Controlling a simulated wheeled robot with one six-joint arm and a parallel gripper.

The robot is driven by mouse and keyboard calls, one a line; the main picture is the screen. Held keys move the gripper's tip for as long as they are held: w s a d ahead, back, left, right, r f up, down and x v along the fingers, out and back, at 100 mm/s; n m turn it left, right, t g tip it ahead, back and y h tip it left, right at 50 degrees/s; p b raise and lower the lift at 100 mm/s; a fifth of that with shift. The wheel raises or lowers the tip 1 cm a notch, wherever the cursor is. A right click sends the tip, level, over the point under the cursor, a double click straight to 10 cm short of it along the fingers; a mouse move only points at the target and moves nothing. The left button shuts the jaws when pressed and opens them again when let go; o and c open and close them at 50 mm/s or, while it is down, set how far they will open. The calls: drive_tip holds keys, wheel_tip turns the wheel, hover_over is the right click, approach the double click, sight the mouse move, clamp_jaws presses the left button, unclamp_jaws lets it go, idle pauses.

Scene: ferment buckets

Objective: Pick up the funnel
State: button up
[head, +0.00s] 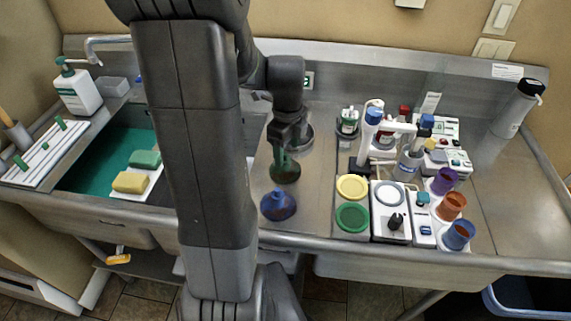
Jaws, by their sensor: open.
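A dark green funnel (285,173) stands on the steel counter, wide end down, its stem pointing up. A blue funnel (278,206) sits just in front of it, nearer the counter's front edge. My gripper (281,147) is open and points down, right at the green funnel's stem. The fingers partly cover the top of the stem. I cannot tell whether they touch it.
A sink basin (100,150) lies to the left, with yellow and green sponges (130,182) at its edge. To the right, bottles, a yellow lid (352,187), a green lid (352,217) and several coloured cups (451,206) crowd the counter.

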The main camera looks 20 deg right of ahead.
sight(285, 154)
drive_tip(key=f, duration=0.2)
drive_tip(key=w+f, duration=0.1)
drive_tip(key=f, duration=0.1)
drive_tip(key=shift+a+p, duration=0.1)
drive_tip(key=shift+p, duration=0.3)
drive_tip(key=shift+f, duration=0.5)
drive_tip(key=c, duration=0.7)
